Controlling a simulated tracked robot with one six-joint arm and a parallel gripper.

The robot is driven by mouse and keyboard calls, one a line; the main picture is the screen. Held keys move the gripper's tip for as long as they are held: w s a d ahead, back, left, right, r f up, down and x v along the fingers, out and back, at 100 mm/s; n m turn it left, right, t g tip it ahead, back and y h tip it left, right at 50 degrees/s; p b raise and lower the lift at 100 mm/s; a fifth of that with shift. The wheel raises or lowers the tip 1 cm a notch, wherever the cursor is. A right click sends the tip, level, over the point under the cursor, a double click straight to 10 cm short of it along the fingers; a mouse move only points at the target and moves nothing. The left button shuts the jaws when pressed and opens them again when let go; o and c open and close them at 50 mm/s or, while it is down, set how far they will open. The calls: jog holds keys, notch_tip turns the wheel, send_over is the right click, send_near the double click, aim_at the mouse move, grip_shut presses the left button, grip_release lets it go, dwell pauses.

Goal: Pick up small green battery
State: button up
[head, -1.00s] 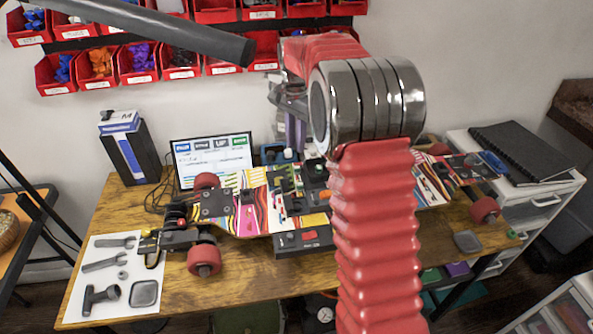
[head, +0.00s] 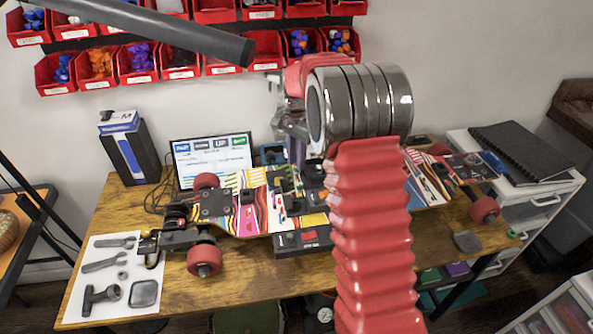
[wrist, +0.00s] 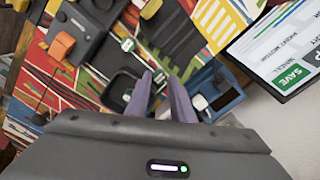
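My gripper (wrist: 160,78) has two grey-purple fingers, which stand apart over the board in the wrist view. In the head view it hangs behind my red arm, above the back of the board, and its tips are partly hidden. I cannot tell which is the small green battery. I see nothing clearly gripped.
A blue box (wrist: 222,100) with a white piece in it is right of the fingers. A screen (head: 212,156) stands behind the colourful skateboard-like board (head: 243,214). A dark box (head: 128,150) is at the back left. Tools lie on a white sheet (head: 75,296).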

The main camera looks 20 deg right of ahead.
notch_tip(320, 180, down, 2)
jog(key=shift+f, duration=0.1)
dwell(0.5)
grip_shut()
